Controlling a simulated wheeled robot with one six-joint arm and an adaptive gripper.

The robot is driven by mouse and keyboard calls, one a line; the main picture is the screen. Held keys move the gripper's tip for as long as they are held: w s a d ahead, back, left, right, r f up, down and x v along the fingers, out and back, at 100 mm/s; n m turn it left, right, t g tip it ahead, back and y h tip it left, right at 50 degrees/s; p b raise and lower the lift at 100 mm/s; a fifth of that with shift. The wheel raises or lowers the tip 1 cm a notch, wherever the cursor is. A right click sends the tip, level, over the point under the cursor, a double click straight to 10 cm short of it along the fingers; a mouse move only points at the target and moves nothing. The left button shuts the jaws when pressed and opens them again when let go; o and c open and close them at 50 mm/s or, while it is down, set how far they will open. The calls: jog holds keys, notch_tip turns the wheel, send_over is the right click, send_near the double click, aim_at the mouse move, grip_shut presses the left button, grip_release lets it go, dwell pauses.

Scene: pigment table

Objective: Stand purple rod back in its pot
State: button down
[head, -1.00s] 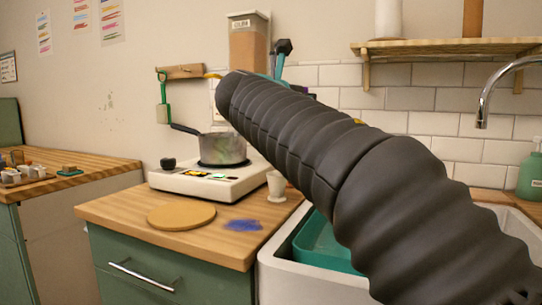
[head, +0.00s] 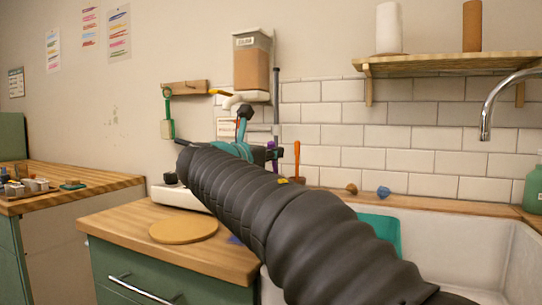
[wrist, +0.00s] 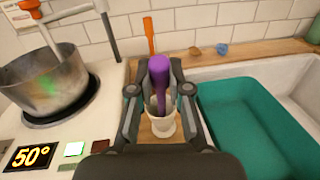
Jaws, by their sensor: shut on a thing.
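The purple rod (wrist: 160,75) is upright between the fingers of my gripper (wrist: 161,78) in the wrist view, and the gripper is shut on it. Its thinner lower end lines up with the mouth of the small white pot (wrist: 162,129). I cannot tell whether that end is inside the pot or just above it. In the head view only a bit of the purple rod (head: 271,145) shows beside my gripper (head: 276,154). My arm hides the pot there.
A metal saucepan (wrist: 42,85) stands on the hotplate (wrist: 75,140) to the left. An orange stick (wrist: 150,36) stands behind the pot. A teal basin (wrist: 255,125) lies in the sink on the right. A round board (head: 183,231) lies on the counter.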

jog(key=shift+f, duration=0.55)
jog(key=c, duration=1.1)
grip_release()
jog(key=shift+r, duration=0.75)
jog(key=v, duration=1.2)
jog(key=shift+f, duration=0.15)
